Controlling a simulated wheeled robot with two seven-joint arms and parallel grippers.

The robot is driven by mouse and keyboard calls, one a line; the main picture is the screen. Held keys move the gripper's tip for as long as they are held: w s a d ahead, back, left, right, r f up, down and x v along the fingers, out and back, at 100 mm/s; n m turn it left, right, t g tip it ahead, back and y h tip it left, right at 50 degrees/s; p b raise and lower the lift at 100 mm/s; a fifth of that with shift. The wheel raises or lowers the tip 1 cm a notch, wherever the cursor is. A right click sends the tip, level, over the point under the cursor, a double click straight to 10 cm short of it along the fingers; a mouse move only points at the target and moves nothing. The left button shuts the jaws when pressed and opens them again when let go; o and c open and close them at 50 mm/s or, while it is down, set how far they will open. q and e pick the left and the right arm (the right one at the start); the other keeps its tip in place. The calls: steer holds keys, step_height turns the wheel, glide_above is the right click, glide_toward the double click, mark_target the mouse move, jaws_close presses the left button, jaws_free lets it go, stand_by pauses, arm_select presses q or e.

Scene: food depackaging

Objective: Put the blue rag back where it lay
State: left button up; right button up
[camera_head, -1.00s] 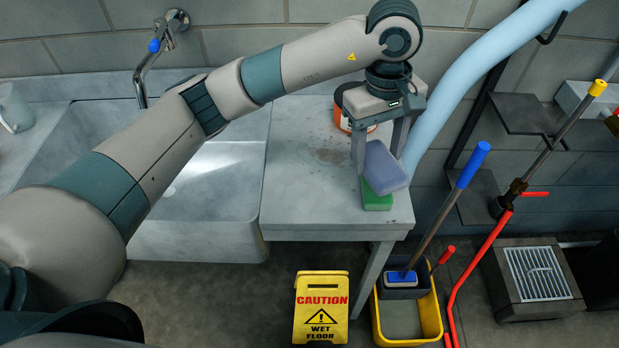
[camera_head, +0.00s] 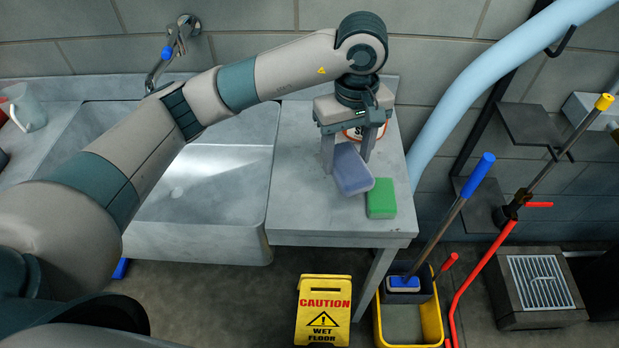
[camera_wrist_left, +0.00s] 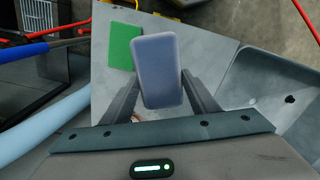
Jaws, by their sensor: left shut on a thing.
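The blue rag (camera_head: 352,172) is a blue-grey, rounded block-like piece. My left gripper (camera_head: 347,163) is shut on it above the right part of the grey counter (camera_head: 293,210). The rag hangs tilted between the fingers. In the left wrist view the rag (camera_wrist_left: 158,62) also shows between the two fingers (camera_wrist_left: 162,84). A green sponge (camera_head: 381,198) lies on the counter just right of the rag, and it shows beside the rag in the left wrist view (camera_wrist_left: 124,46). I cannot tell whether the rag touches the counter. My right gripper is not in view.
A lettered tub (camera_head: 379,131) stands behind my left gripper, partly hidden. A metal sink (camera_head: 205,200) lies left of the counter. A pale blue pipe (camera_head: 455,92) rises at the right. A caution sign (camera_head: 323,312) and a yellow mop bucket (camera_head: 432,322) stand on the floor in front.

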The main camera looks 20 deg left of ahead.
arm_select(q)
steer(key=a+f+p, duration=0.1)
steer(key=a, duration=0.1)
steer(key=s+a+f+p, duration=0.1)
steer(key=a, duration=0.1)
steer(key=s+a+f+p, duration=0.1)
steer(key=a+f, duration=0.1)
steer(key=shift+s+a, duration=0.25)
steer(key=shift+s+a+f, duration=0.1)
steer(key=shift+a+f, duration=0.1)
steer(key=shift+a, duration=0.05)
steer(key=shift+f+p, duration=0.4)
step_height(320, 180, down, 3)
steer(key=shift+r+p, duration=0.2)
steer(key=shift+p, duration=0.6)
steer(key=shift+f, duration=0.35)
